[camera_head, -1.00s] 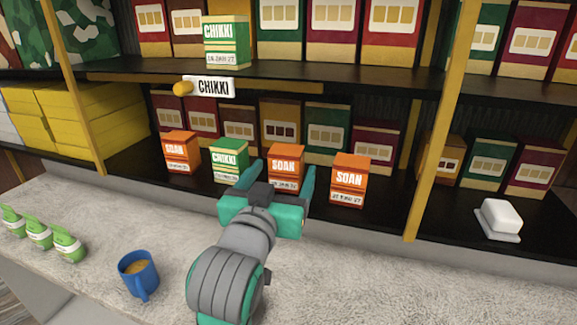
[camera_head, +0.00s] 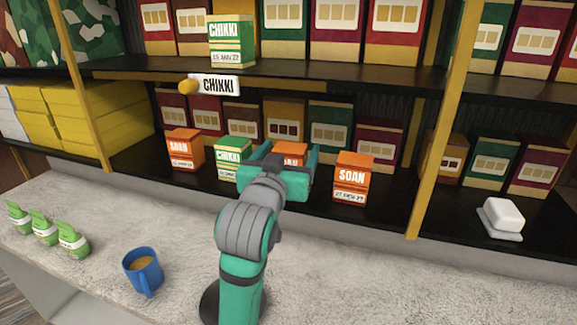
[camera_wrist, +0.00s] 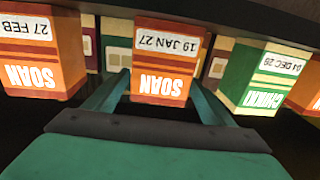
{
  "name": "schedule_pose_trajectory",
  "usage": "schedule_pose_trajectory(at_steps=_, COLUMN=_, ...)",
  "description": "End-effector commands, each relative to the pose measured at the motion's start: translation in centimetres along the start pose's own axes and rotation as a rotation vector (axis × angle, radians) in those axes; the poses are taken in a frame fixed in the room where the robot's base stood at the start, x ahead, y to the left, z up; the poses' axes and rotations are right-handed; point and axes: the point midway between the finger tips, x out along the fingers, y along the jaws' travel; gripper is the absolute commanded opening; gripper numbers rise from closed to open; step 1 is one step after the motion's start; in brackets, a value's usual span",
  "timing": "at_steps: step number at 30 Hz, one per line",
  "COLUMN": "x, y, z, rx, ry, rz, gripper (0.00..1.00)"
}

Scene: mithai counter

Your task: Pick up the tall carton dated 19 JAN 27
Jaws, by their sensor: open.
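The orange SOAN carton dated 19 JAN 27 (camera_wrist: 165,62) shows upside down in the wrist view, between my gripper's two fingers. In the head view the same carton (camera_head: 292,149) is mostly hidden behind my gripper (camera_head: 280,165). It stands upright on the lower shelf. My gripper (camera_wrist: 160,95) is open, with one finger on each side of the carton's near face. I cannot tell whether either finger touches it.
A green CHIKKI carton (camera_head: 232,157) stands close to the left, with an orange SOAN carton (camera_head: 184,150) beyond it. Another SOAN carton (camera_head: 352,178) stands to the right. Dark boxes line the back. A blue mug (camera_head: 143,271) and green bottles (camera_head: 73,240) are on the counter (camera_head: 120,220).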

Motion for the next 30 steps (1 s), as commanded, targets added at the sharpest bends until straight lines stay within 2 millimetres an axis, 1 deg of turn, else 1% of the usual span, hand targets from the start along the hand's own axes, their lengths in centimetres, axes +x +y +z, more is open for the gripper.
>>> schedule_pose_trajectory(at_steps=1, x=0.0, y=0.0, z=0.0, rx=0.000, ry=0.000, rz=0.001, gripper=0.77)
schedule_pose_trajectory(at_steps=2, x=0.0, y=0.1, z=0.0, rx=0.000, ry=0.000, rz=0.001, gripper=0.69)
schedule_pose_trajectory(at_steps=3, x=0.0, y=0.1, z=0.0, rx=0.000, ry=0.000, rz=0.001, gripper=0.60)
schedule_pose_trajectory(at_steps=5, x=0.0, y=0.0, z=0.0, rx=0.000, ry=0.000, rz=0.000, gripper=0.46)
schedule_pose_trajectory(at_steps=6, x=-0.1, y=-0.1, z=0.0, rx=0.000, ry=0.000, rz=-0.002, gripper=0.36)
schedule_pose_trajectory(at_steps=7, x=-0.1, y=-0.2, z=0.0, rx=0.000, ry=0.000, rz=-0.003, gripper=0.29)
schedule_pose_trajectory(at_steps=8, x=-0.1, y=-0.3, z=0.0, rx=0.000, ry=0.000, rz=-0.005, gripper=0.26)
schedule_pose_trajectory(at_steps=12, x=-0.2, y=-0.7, z=0.0, rx=0.000, ry=0.001, rz=-0.010, gripper=0.26)
schedule_pose_trajectory(at_steps=17, x=-0.2, y=-0.5, z=-0.1, rx=0.000, ry=0.001, rz=-0.007, gripper=0.26)
schedule_pose_trajectory(at_steps=22, x=-0.1, y=-0.1, z=-1.0, rx=0.000, ry=0.003, rz=-0.003, gripper=0.26)
schedule_pose_trajectory(at_steps=26, x=-0.1, y=-0.1, z=-2.7, rx=0.002, ry=0.005, rz=-0.001, gripper=0.26)
schedule_pose_trajectory(at_steps=27, x=-0.1, y=0.0, z=-3.4, rx=0.003, ry=0.007, rz=-0.001, gripper=0.26)
schedule_pose_trajectory(at_steps=30, x=-1.7, y=0.9, z=-5.6, rx=0.004, ry=0.010, rz=0.000, gripper=0.26)
